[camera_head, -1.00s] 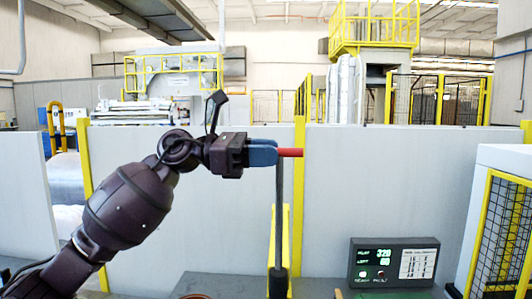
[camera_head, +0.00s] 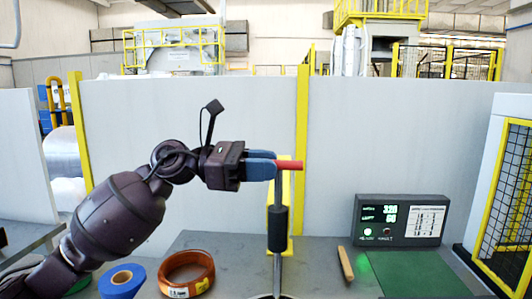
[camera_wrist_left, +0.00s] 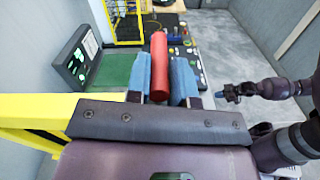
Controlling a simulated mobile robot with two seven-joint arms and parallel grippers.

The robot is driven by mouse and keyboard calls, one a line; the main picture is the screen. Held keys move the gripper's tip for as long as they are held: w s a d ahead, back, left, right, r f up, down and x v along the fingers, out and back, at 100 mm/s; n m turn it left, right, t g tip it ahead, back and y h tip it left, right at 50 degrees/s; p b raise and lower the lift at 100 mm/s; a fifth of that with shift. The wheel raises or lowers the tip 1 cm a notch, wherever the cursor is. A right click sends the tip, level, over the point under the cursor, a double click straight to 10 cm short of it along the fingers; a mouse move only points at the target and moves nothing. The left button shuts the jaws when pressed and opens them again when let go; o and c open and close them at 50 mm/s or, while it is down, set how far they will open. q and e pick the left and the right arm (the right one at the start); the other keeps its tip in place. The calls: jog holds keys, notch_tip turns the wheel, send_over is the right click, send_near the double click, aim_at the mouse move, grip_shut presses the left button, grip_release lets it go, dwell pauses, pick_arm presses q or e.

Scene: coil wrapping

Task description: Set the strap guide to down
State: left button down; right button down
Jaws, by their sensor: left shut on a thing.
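The red handle (camera_head: 290,165) sits on top of an upright grey rod (camera_head: 278,190) that runs down into a dark sleeve (camera_head: 278,228). I take this to be the strap guide. My left gripper (camera_head: 268,166) is shut on the handle, with its blue fingers pointing right and the red end sticking out past them. In the left wrist view the red handle (camera_wrist_left: 159,66) lies between the blue fingers (camera_wrist_left: 160,85). My right gripper (camera_wrist_left: 230,93) shows small at the right of that view, clear of the handle; its jaws are too small to read.
A display panel (camera_head: 400,221) stands right of the rod, with a green mat (camera_head: 405,272) and a wooden-handled tool (camera_head: 345,263) nearby. An orange-brown coil (camera_head: 187,272) and a blue roll (camera_head: 122,282) lie at left. A yellow post (camera_head: 301,150) and grey wall (camera_head: 390,140) stand behind.

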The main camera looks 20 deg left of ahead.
pick_arm(q)
jog(key=shift+w+a+f, duration=0.1)
jog(key=shift+f, duration=0.6)
jog(key=c, duration=1.1)
grip_release()
jog(key=shift+o, duration=0.2)
jog(key=s+a+b, duration=0.1)
jog(key=s+a, duration=0.1)
jog(key=a, duration=0.8)
jog(key=shift+a+b, duration=0.3)
jog(key=shift+s, duration=0.1)
